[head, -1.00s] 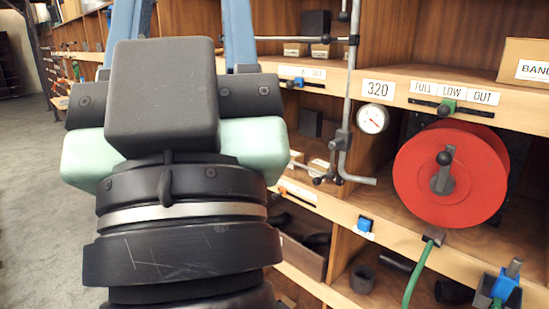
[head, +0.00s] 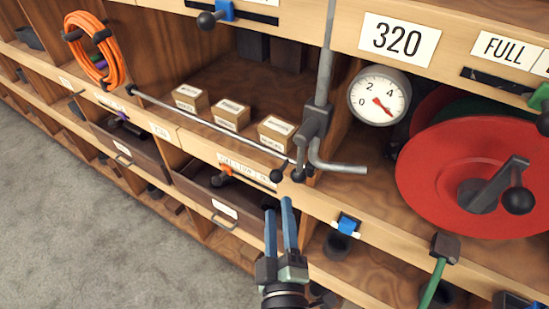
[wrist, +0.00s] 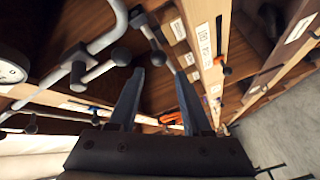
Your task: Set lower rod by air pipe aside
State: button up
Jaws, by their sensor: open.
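A long thin grey rod (head: 215,127) runs along the front of the shelf, with dark ball knobs at its ends. Its right end lies by the clamp (head: 316,121) on the vertical air pipe (head: 326,60), whose lower end bends right. My gripper (head: 278,206) has two blue fingers, open and empty, below the rod's right end. In the wrist view the open fingers of my gripper (wrist: 160,72) point at the shelf; a dark knob (wrist: 158,58) shows between the tips, apart from them as far as I can tell. The bent pipe (wrist: 100,42) is left of them.
A pressure gauge (head: 379,96) and a red reel (head: 470,175) stand right of the pipe. Small boxes (head: 230,114) sit on the shelf behind the rod. An orange hose coil (head: 90,50) hangs at upper left. Drawers (head: 220,190) lie below; the floor at lower left is clear.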

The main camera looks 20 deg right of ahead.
jog(key=p+x, duration=0.3)
jog(key=x, duration=0.9)
jog(key=shift+w, duration=0.2)
jog(key=shift+d, duration=0.1)
grip_shut()
dwell(1.0)
